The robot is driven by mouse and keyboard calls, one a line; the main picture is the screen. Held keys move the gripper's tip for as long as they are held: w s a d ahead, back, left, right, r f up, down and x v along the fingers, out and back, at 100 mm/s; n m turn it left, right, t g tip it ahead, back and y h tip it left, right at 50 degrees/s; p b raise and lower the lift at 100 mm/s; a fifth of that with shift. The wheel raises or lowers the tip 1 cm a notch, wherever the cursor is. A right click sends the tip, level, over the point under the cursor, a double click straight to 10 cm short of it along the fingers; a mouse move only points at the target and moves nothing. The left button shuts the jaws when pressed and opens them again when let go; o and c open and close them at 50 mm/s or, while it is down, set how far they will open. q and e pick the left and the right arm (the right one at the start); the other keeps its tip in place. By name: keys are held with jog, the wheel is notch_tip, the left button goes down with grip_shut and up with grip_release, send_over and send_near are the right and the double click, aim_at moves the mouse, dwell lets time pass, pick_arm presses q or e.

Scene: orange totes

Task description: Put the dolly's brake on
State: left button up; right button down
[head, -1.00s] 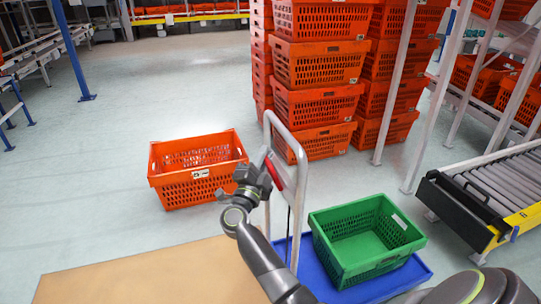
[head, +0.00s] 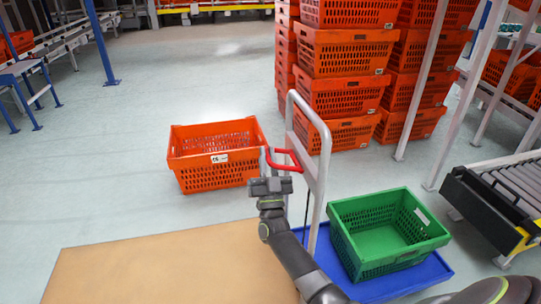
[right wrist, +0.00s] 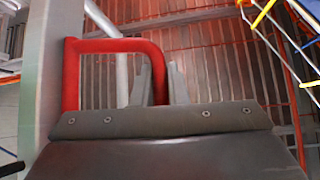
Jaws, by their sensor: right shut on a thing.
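The dolly has a blue deck (head: 388,289) and an upright pale metal handle frame (head: 317,190). A red looped brake lever (head: 289,153) sticks out to the left from that frame. My right gripper (head: 267,168) is at the lever's left end. In the right wrist view, the red lever (right wrist: 110,46) forms a loop, and the fingers of my right gripper (right wrist: 160,84) are shut on its right-hand bar. The fingers hide part of that bar. My left gripper is in neither view.
A green crate (head: 378,268) stands on the dolly deck. An orange tote (head: 225,172) is on the floor behind my gripper. Stacked orange totes (head: 345,52) stand behind the dolly. A roller conveyor (head: 470,205) is at right.

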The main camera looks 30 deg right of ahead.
jog(key=shift+f+n+y, duration=0.35)
jog(key=shift+n+y, duration=0.05)
jog(key=shift+n, duration=0.3)
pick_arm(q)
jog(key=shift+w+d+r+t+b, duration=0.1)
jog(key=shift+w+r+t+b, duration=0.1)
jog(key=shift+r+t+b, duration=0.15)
pick_arm(e)
jog(key=shift+a+f, duration=0.1)
jog(key=shift+f, duration=0.25)
jog(key=c, duration=1.4)
grip_release()
jog(key=shift+c, duration=0.2)
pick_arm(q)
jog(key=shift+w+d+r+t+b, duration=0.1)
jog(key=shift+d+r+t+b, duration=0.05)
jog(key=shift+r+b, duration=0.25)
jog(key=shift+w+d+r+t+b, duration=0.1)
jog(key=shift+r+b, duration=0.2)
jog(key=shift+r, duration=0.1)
pick_arm(e)
jog(key=v, duration=1.7)
jog(key=shift+f, duration=0.25)
